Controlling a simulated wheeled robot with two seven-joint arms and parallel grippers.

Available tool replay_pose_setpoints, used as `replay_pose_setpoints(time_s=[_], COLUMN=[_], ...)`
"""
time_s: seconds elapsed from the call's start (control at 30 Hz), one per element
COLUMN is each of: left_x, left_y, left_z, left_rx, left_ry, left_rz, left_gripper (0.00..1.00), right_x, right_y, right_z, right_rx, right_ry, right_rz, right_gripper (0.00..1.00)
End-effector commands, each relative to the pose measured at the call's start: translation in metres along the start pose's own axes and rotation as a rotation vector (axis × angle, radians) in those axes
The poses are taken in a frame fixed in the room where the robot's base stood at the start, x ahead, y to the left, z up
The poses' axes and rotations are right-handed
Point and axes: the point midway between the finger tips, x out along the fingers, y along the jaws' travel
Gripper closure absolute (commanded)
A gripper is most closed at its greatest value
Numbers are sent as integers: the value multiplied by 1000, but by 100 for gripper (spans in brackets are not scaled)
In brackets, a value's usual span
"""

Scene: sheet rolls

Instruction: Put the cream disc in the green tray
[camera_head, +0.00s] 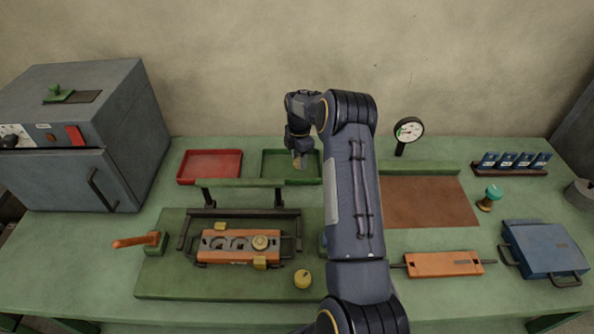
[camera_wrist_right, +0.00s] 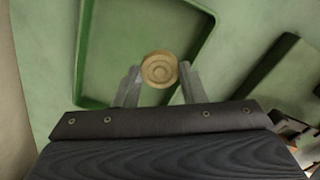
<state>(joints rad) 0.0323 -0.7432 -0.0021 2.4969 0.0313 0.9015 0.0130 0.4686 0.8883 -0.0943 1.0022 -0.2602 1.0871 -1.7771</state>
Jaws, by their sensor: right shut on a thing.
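The cream disc (camera_wrist_right: 159,70) is round with ring marks on its face. It sits between the two fingertips of my right gripper (camera_wrist_right: 157,78), which is shut on it. In the right wrist view the disc appears over the green tray (camera_wrist_right: 85,60), near one of its edges. In the head view the green tray (camera_head: 272,163) lies at the back of the bench, and my right gripper (camera_head: 298,160) points down over its right part. The gap between disc and tray floor is hard to judge. My left gripper is not in view.
A red tray (camera_head: 210,165) lies left of the green one. A gauge (camera_head: 408,131) stands to the right. A grey oven (camera_head: 85,130) fills the left.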

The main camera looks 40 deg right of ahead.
Motion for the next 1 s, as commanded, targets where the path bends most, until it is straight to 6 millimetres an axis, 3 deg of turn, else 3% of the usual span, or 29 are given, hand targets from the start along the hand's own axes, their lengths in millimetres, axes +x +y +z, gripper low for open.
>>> replay_pose_setpoints(time_s=[0.3,0.7,0.73,0.8,1.0], left_x=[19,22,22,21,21], left_y=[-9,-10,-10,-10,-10], left_z=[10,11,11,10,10], left_rx=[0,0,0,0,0], left_ry=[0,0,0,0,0], left_rz=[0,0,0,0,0], left_gripper=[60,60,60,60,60], right_x=[47,52,51,50,50], right_y=[0,0,0,0,0], right_z=[0,0,0,0,0], right_rx=[1,0,0,0,0], right_ry=[0,0,0,0,0], right_rz=[-1,0,0,0,0], right_gripper=[85,85,62,54,54])
